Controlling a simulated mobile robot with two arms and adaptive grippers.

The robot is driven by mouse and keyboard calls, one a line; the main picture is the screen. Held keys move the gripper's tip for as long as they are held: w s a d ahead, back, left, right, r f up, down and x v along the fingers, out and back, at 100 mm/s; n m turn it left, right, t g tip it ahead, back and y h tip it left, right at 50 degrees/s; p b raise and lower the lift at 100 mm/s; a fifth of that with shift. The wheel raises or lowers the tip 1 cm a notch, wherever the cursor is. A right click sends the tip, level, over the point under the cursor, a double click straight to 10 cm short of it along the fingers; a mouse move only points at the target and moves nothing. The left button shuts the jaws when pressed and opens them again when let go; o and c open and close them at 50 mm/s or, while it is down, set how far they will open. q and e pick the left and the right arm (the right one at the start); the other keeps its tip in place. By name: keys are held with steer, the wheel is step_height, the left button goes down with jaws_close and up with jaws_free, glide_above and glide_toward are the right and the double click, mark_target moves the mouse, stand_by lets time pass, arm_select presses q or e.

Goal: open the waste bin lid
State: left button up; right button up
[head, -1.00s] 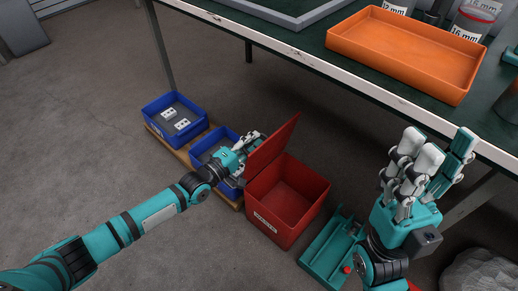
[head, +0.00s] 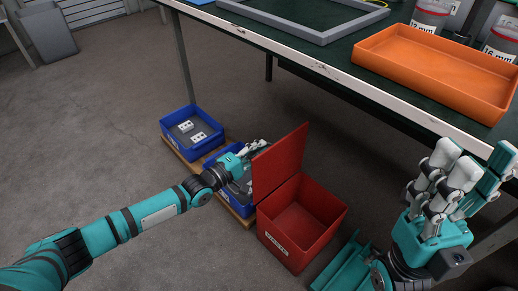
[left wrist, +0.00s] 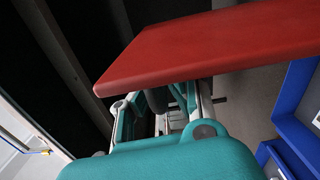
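The red waste bin (head: 275,238) stands on the floor with a pale label on its front, and I see into its empty-looking inside. Its red lid (head: 282,160) stands raised, roughly upright, along the bin's left edge. My left gripper (head: 246,170) is at the lid's left, outer side, with its fingertips partly hidden by the lid. In the left wrist view the lid (left wrist: 220,45) crosses in front of the left gripper's fingers (left wrist: 165,110) and hides their tips; contact is unclear. My right gripper (head: 470,175) is empty and open, fingers pointing up at the right.
Two blue bins, one (head: 193,128) with pale parts, stand on a wooden pallet left of the red bin. A green tray (head: 345,268) lies to its right. The workbench edge (head: 340,75) runs above and behind, bearing an orange tray (head: 440,70).

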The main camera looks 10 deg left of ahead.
arm_select(q)
steer(key=o, duration=0.4)
steer(key=shift+s+f, duration=0.1)
steer(key=shift+f, duration=0.2)
steer(key=shift+s, duration=0.1)
steer(key=shift+s+a+f, duration=0.1)
steer(key=shift+s+f, duration=0.05)
steer(key=r+v, duration=0.1)
steer(key=v, duration=1)
steer(key=shift+a, duration=0.2)
steer(key=shift+r, duration=0.1)
